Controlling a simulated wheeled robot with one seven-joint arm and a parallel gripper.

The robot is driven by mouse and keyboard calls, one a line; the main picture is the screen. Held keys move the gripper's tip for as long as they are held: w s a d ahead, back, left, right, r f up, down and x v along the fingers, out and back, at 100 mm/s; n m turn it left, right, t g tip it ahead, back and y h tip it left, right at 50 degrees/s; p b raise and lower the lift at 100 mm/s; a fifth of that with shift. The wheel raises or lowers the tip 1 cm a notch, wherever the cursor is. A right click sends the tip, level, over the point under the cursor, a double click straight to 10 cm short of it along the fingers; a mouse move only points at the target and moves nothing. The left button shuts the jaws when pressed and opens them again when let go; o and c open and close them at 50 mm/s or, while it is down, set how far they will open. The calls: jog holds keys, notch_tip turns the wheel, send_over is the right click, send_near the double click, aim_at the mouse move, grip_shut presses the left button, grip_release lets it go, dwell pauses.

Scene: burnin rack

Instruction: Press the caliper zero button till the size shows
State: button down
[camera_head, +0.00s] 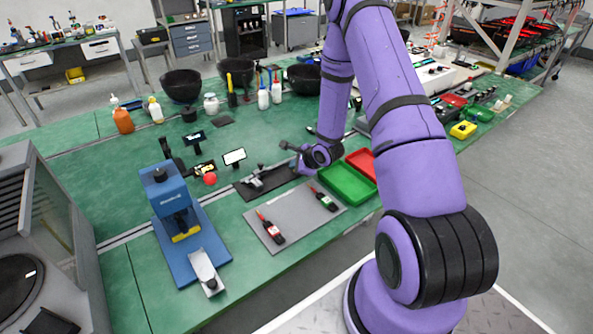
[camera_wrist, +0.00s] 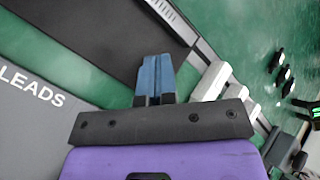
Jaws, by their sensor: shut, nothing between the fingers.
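A grey metal tool that looks like the caliper (camera_head: 258,177) lies on a dark mat (camera_head: 245,192) in the middle of the green bench. My gripper (camera_head: 299,170) is at the right end of this mat in the head view, close to the tool. Its blue fingers (camera_wrist: 154,78) are together and empty in the wrist view. Ahead and to the right of them are a dark strip with pale edges (camera_wrist: 181,22) and pale blocks (camera_wrist: 211,82), possibly caliper parts. I cannot make out the zero button or any reading, or tell whether the fingertips touch anything.
Green (camera_head: 347,184) and red (camera_head: 363,160) trays sit at right. A blue press (camera_head: 166,190) stands at left. A white-faced display (camera_head: 234,157) and red ball (camera_head: 210,179) are behind.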

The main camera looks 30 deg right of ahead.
jog(key=shift+r, duration=0.85)
jog(key=shift+r, duration=2.5)
